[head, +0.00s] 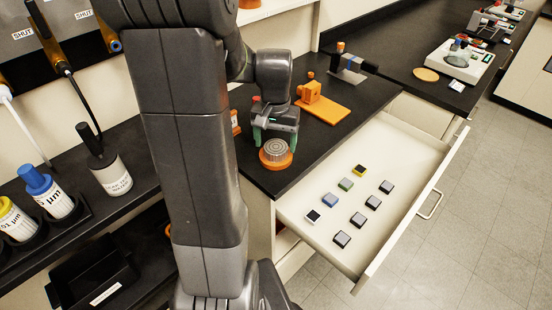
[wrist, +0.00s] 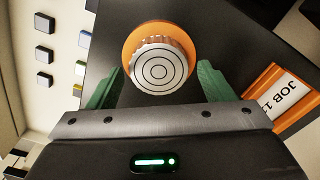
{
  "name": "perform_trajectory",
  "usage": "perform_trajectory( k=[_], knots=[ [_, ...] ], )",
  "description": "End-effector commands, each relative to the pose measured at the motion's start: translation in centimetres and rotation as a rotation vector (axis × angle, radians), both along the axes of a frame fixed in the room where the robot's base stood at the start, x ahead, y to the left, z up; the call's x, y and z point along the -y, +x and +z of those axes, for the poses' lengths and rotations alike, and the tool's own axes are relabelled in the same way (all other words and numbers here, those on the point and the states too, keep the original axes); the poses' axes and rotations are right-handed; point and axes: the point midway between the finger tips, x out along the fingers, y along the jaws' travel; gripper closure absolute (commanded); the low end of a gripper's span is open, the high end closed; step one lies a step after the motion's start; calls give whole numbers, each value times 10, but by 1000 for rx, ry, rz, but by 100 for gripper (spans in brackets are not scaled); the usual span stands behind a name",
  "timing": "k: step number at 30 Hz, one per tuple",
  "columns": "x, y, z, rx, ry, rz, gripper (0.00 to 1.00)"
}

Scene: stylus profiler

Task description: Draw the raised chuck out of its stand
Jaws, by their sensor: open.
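The chuck (head: 276,146) is a silver disc with a ridged rim and concentric rings on its top. It sits on a round orange stand (head: 277,161) near the front edge of the black bench. In the wrist view the chuck (wrist: 158,68) is face-on, with the orange stand (wrist: 133,40) showing around its far side. My gripper (head: 275,136) is open at the chuck, its green fingers pointing toward it. In the wrist view my gripper (wrist: 160,78) has one finger on each side of the chuck, with visible gaps. The fingertips' height against the chuck is hard to tell.
An open drawer (head: 400,145) with several small square blocks is right of the bench. An orange fixture (head: 318,102) stands behind the chuck. An orange-framed job card (wrist: 285,97) is right in the wrist view. Bottles (head: 105,170) stand at the left.

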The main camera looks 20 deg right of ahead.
Motion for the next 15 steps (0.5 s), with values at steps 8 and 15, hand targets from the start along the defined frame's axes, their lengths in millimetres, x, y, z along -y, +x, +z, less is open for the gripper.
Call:
perform_trajectory(
  k=[8,15],
  knots=[
    [0,0,-15,2,-1,0,25],
    [0,0,-15,1,-1,0,25]
  ],
)
